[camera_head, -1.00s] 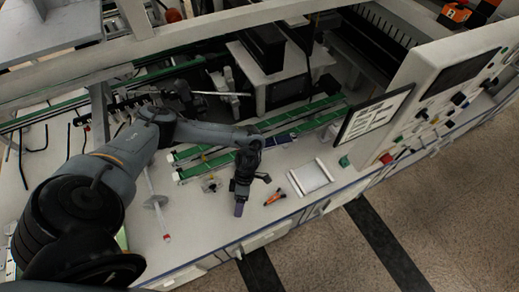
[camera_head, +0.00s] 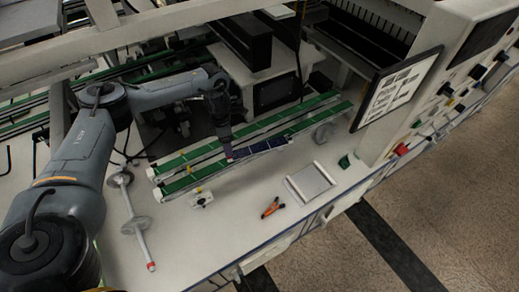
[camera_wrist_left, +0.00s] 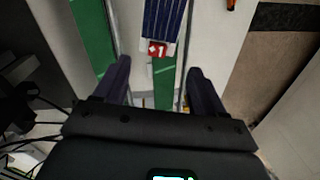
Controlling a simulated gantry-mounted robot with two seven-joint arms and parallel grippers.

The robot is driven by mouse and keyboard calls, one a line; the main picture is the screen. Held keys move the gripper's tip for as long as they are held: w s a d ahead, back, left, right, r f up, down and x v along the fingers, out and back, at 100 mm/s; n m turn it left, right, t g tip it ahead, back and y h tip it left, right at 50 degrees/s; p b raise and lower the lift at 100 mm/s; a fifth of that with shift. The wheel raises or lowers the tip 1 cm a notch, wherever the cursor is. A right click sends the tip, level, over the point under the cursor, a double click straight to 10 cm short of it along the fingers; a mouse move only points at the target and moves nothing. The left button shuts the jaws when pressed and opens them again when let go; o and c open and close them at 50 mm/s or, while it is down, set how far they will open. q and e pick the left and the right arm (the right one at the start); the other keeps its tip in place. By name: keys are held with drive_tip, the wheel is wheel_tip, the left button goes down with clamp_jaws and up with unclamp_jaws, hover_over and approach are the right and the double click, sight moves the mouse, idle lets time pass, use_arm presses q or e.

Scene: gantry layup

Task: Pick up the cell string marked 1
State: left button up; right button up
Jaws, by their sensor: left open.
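The cell string (camera_head: 265,145) is a dark blue strip lying along the green conveyor rails. In the left wrist view, the string (camera_wrist_left: 164,18) has a red tag (camera_wrist_left: 157,49) reading "+1" at its near end. My left gripper (camera_head: 229,156) is at the string's left end in the head view. In the wrist view the left gripper (camera_wrist_left: 158,72) is open, its fingers to either side of the line of the string, with the tag just beyond the fingertips. Nothing is between the fingers but the rail below. My right gripper is not in view.
The green rails (camera_head: 178,186) run across the bench. In front lie orange-handled pliers (camera_head: 272,207), a white tray (camera_head: 310,183) and a rod with discs (camera_head: 135,224). A dark machine (camera_head: 275,90) stands behind the rails. A framed sheet (camera_head: 396,90) stands at right.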

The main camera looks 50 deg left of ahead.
use_arm(q)
drive_tip(key=shift+d+f+b, duration=0.15)
drive_tip(key=shift+f+b, duration=0.4)
drive_tip(key=shift+f, duration=2.4)
drive_tip(key=c, duration=0.8)
drive_tip(key=shift+r, duration=0.1)
drive_tip(key=shift+c, duration=0.2)
